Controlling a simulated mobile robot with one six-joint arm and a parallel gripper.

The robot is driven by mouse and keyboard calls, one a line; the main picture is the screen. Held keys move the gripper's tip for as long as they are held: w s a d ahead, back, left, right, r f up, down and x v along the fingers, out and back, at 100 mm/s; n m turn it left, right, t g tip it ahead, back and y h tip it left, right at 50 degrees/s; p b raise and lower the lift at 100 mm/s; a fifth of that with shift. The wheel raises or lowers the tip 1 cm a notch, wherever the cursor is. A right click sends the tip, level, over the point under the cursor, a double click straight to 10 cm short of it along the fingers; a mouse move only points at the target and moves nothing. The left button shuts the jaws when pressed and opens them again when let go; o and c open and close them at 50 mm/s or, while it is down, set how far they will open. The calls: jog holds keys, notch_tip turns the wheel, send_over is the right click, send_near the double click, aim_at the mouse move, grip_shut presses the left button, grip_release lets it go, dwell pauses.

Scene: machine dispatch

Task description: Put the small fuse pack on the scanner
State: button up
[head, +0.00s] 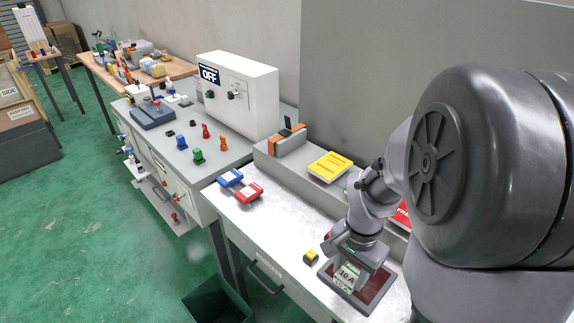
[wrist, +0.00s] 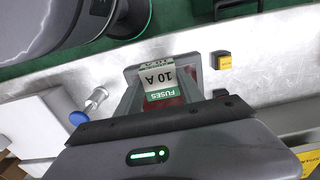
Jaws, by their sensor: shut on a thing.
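The small fuse pack (head: 346,279), white and green with "10 A" on it, is between the fingers of my gripper (head: 350,262). In the wrist view the pack (wrist: 160,78) shows the word "FUSES", and my gripper (wrist: 160,98) is shut on it. The scanner (head: 378,286), a flat plate with a dark red face and grey rim, lies on the metal bench below the pack. Its rim (wrist: 131,74) also shows in the wrist view. The pack overlaps the scanner's face in both views; I cannot tell whether it touches it.
A small yellow-topped button box (head: 311,257) stands left of the scanner. Blue (head: 230,178) and red (head: 249,193) packs lie at the bench's far left. A yellow pad (head: 329,166) rests on the raised back ledge. A green bin (head: 218,302) stands below. The bench middle is clear.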

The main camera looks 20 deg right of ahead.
jog(key=w+d, duration=0.1)
jog(key=d, duration=0.2)
jog(key=w+d, duration=0.1)
jog(key=d, duration=0.1)
jog(key=shift+w+d+f+b, duration=0.25)
jog(key=shift+w+f+b, duration=0.1)
jog(key=shift+f, duration=0.05)
jog(key=shift+s+f+b, duration=0.1)
jog(key=shift+f+b, duration=1)
jog(key=shift+f, duration=0.8)
jog(key=o, duration=1.3)
jog(key=shift+o, duration=0.2)
